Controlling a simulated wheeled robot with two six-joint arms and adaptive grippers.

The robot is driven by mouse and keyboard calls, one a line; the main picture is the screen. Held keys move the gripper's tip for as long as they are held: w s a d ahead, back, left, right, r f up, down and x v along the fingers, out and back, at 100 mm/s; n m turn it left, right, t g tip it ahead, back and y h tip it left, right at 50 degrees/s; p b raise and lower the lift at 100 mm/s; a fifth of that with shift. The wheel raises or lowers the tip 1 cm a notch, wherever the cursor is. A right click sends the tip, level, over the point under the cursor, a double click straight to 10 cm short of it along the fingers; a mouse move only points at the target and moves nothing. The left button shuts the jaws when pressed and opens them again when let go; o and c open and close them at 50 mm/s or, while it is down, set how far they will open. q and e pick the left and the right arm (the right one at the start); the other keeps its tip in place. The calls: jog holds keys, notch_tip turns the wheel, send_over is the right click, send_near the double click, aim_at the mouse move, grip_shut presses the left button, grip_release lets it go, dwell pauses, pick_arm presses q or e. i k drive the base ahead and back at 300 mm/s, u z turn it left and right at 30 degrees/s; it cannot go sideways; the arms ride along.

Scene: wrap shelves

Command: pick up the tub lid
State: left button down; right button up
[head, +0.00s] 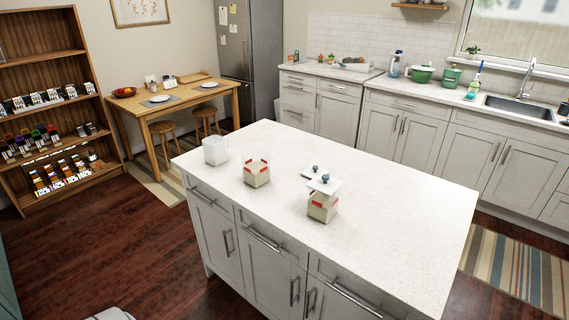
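A white lid-like plate (326,186) with a blue knob sits over the right-hand cream box with red marks (322,209) on the white island counter. A second blue knob (315,168) shows just behind it, near a small dark piece; I cannot tell what these belong to. Another cream box with red corner marks (256,175) stands left of it, its top apparently open. A white tub-like container (215,151) stands at the island's left end. Which piece is the tub lid is too small to tell. Neither of my grippers is in view.
The island counter (400,200) is clear at its right and far side. A wooden shelf with goods (55,105) stands at the left. A dining table (165,105) with stools is behind it. A sink counter (430,90) runs along the back.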

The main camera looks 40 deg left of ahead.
aim_at(312, 171)
jog(key=u, duration=1.55)
